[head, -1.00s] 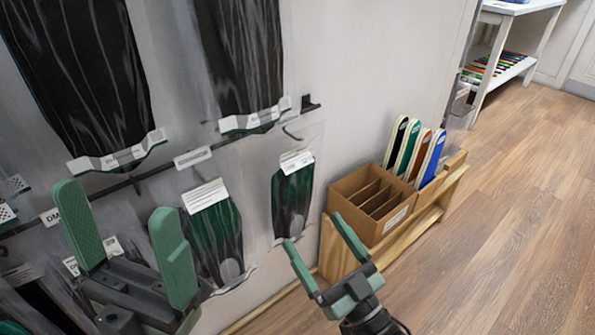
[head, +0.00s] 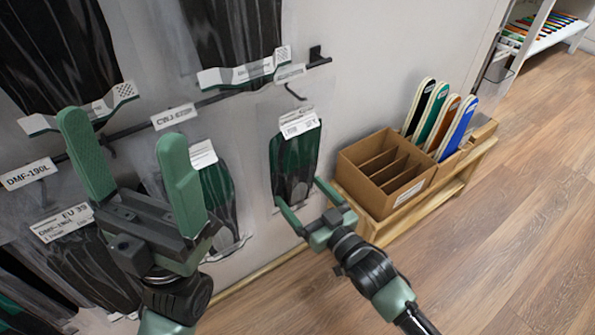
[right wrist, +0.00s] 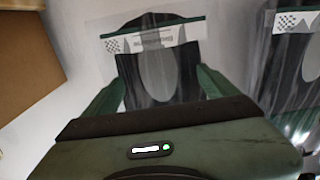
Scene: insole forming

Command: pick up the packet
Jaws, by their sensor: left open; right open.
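A clear packet with dark green and black contents and a white label (head: 294,160) hangs on the wall in the middle of the head view. My right gripper (head: 299,192) is open, with its fingers on either side of the packet's lower part. The right wrist view shows the packet (right wrist: 160,50) between and beyond the open fingers. Whether they touch it, I cannot tell. My left gripper (head: 124,128) is open and empty at the left, in front of other hanging packets, partly hiding one with a white label (head: 220,195).
More packets hang on the wall, above (head: 235,35) and at the left. A cardboard box with dividers (head: 385,175) and several coloured insole-like pieces (head: 440,120) stand on a low wooden shelf (head: 455,175) at right. The wooden floor (head: 510,240) is clear.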

